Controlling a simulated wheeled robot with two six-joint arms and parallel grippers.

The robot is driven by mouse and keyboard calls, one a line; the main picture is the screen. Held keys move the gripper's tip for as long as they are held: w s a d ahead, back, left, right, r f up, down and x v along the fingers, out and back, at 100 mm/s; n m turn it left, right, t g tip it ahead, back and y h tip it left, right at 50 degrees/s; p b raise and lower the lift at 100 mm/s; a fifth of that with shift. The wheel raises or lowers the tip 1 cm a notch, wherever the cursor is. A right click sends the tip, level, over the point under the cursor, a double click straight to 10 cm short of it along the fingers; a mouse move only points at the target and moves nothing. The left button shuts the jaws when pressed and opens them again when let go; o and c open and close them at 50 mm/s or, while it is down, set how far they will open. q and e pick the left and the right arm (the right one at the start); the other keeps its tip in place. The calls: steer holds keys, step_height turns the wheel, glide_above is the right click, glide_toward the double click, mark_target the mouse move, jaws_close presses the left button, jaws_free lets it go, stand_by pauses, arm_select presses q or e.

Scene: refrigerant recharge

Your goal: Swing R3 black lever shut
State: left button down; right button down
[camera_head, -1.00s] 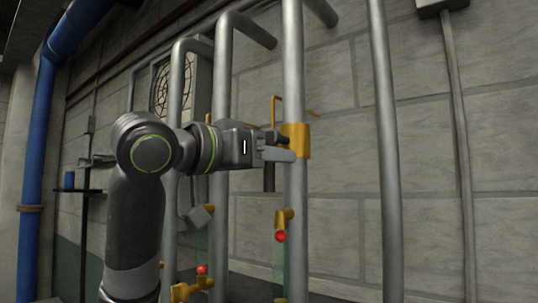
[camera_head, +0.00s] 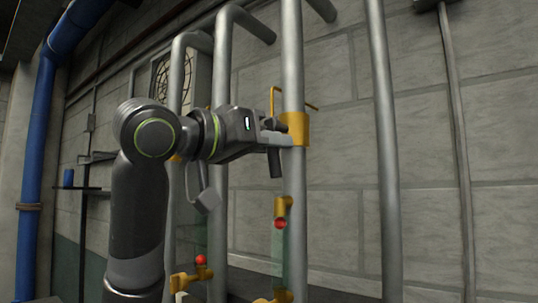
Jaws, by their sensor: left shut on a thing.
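My left gripper (camera_head: 280,137) comes in from the left, its fingers beside the yellow valve body (camera_head: 298,129) on a vertical grey pipe. It is shut on the black lever (camera_head: 275,164), whose dark end hangs below the fingers, slightly tilted. The fingers hide the lever's upper part and its joint to the valve. No R3 label can be read. My right gripper is not in view.
Several vertical grey pipes stand before the block wall, including a bare one (camera_head: 386,180) to the right. A yellow fitting with a red knob (camera_head: 280,224) sits below the lever, and another red knob (camera_head: 201,260) is lower left. Thin yellow tubing (camera_head: 273,100) rises behind the valve.

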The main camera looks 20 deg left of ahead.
arm_select(q)
steer(key=n+b, duration=0.3)
steer(key=d+r+n+t+b, duration=0.1)
steer(key=n+b, duration=0.3)
steer(key=s+d+n+t+b, duration=0.1)
steer(key=n+b, duration=0.2)
steer(key=n, duration=0.1)
steer(key=shift+d+r+y+b, duration=0.1)
steer(key=shift+r+y+b, duration=0.05)
steer(key=shift+y+b, duration=0.15)
steer(key=n+b, duration=0.1)
steer(key=n, duration=0.1)
steer(key=r+n+t+y+b, duration=0.1)
steer(key=n, duration=0.1)
steer(key=shift+d, duration=0.15)
steer(key=shift+r+n+y+b, duration=0.25)
steer(key=shift+n+b, duration=0.2)
steer(key=shift+n, duration=0.35)
steer(key=shift+r+n+y+b, duration=0.2)
steer(key=shift+n+b, duration=0.25)
steer(key=shift+n, duration=0.35)
steer(key=shift+r, duration=0.15)
steer(key=c, duration=1.4)
jaws_free()
steer(key=b+v, duration=0.7)
steer(key=v, duration=1)
steer(key=shift+f+b, duration=0.3)
steer(key=shift+b, duration=0.05)
